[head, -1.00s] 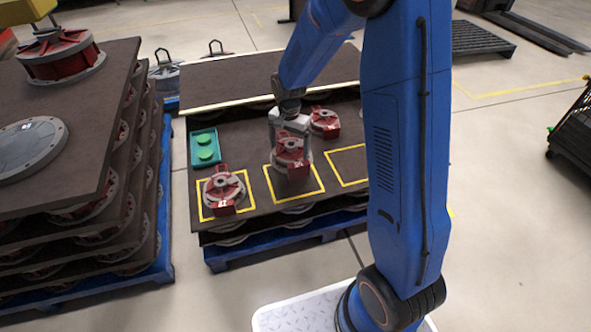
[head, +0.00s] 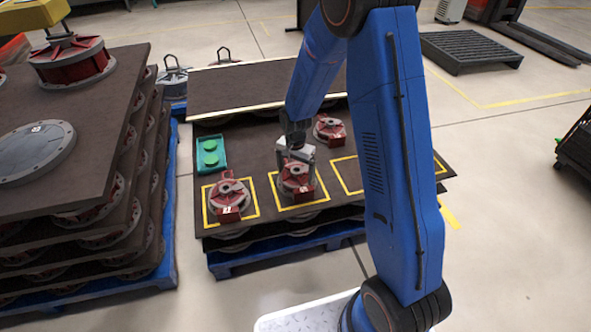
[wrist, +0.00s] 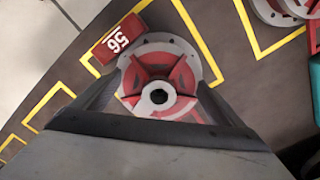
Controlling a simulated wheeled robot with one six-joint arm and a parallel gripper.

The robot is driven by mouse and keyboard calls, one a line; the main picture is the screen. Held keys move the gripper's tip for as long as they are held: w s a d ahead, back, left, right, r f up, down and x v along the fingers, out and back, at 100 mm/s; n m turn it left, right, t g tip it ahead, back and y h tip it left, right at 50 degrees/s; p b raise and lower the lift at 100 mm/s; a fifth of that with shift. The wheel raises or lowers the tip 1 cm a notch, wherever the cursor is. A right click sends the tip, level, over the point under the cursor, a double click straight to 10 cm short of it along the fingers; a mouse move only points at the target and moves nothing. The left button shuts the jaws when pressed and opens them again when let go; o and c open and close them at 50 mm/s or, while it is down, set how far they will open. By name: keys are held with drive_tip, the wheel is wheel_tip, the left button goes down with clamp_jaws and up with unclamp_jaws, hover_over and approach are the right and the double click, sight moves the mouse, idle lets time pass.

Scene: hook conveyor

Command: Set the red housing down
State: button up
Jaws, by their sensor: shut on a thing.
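The red housing (head: 296,178), with a grey flange and a red block marked 56 (wrist: 118,40), is in my gripper (head: 297,165) over the middle yellow-outlined square (head: 300,207) on the dark board. My gripper points down and is shut on it. In the wrist view the housing's round hub (wrist: 158,94) lies between the fingers, and its marked block reaches over the yellow line. The housing is upright and low at the board; I cannot tell whether its underside touches.
Another red housing (head: 229,199) sits in the left square, and one (head: 329,131) stands behind to the right. A teal tray (head: 211,154) with green discs lies at the back left. The right square (head: 350,178) looks empty where visible. A tall layered stack (head: 120,165) stands left.

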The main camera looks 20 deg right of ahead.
idle(0.3)
drive_tip(key=o, duration=1.8)
drive_tip(key=shift+f, duration=0.1)
